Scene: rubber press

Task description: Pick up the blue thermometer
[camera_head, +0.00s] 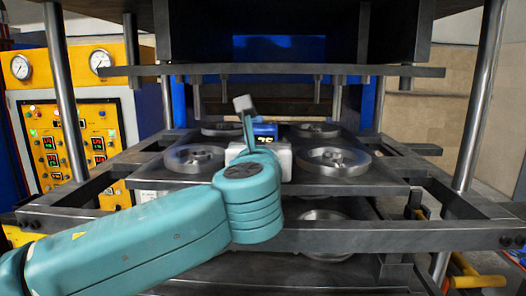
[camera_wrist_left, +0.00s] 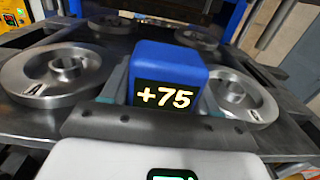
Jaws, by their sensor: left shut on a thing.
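The blue thermometer (camera_head: 265,130) is a blue box with a dark display, partly hidden behind my wrist in the head view. In the left wrist view the thermometer (camera_wrist_left: 168,62) shows its blue top and a display reading +75. My left gripper (camera_head: 257,126) reaches in over the press plate and is shut on the thermometer. In the left wrist view the left gripper (camera_wrist_left: 163,88) has its fingers at the two sides of the box. I cannot tell whether the box touches the plate. My right gripper is in neither view.
Round metal moulds sit on the press plate (camera_head: 385,180), with a near left one (camera_head: 194,157) and a near right one (camera_head: 333,161) flanking the gripper. An upper plate with pins (camera_head: 280,70) hangs above. Steel columns (camera_head: 477,100) stand at the sides. A yellow control panel (camera_head: 78,140) is at left.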

